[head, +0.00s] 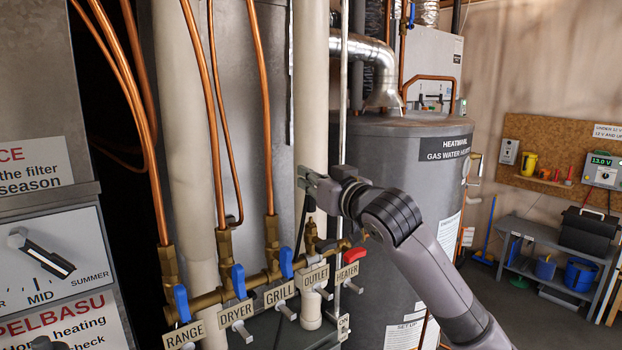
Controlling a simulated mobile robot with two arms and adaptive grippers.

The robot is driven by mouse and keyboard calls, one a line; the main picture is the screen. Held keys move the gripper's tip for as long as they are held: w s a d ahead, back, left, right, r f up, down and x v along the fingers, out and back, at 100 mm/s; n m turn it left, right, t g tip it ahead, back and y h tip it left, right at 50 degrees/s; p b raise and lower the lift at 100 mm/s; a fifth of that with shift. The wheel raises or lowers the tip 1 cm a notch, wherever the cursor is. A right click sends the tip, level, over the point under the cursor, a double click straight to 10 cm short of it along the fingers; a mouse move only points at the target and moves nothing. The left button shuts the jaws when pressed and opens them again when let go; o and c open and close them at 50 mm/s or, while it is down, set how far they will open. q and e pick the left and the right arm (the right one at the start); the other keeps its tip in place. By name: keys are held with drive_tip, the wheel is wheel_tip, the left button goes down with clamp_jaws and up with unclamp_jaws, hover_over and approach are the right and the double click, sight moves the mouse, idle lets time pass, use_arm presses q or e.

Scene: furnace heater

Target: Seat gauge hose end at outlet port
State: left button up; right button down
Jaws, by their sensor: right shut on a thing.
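My right gripper (308,184) reaches in from the lower right and is shut on the gauge hose end, which is mostly hidden by the jaws. A thin dark hose (301,226) hangs down below the jaws. My left gripper is not in view.
The brass manifold (207,300) has blue-handled valves tagged RANGE, DRYER and GRILL, and a red HEATER handle (354,255). Copper pipes rise from it. A pale vertical pipe (311,80) stands behind the gripper. The grey water heater (400,290) is close on the right.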

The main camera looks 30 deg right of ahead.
drive_tip(key=shift+f+b, duration=0.9)
drive_tip(key=shift+f, duration=0.55)
drive_tip(key=c, duration=1.6)
unclamp_jaws()
drive_tip(key=shift+d, duration=0.1)
drive_tip(key=shift+c, duration=0.2)
drive_tip(key=shift+a, duration=0.2)
drive_tip(key=shift+s, duration=0.1)
drive_tip(key=s, duration=1.1)
drive_tip(key=shift+s+a, duration=0.3)
drive_tip(key=shift+s, duration=0.05)
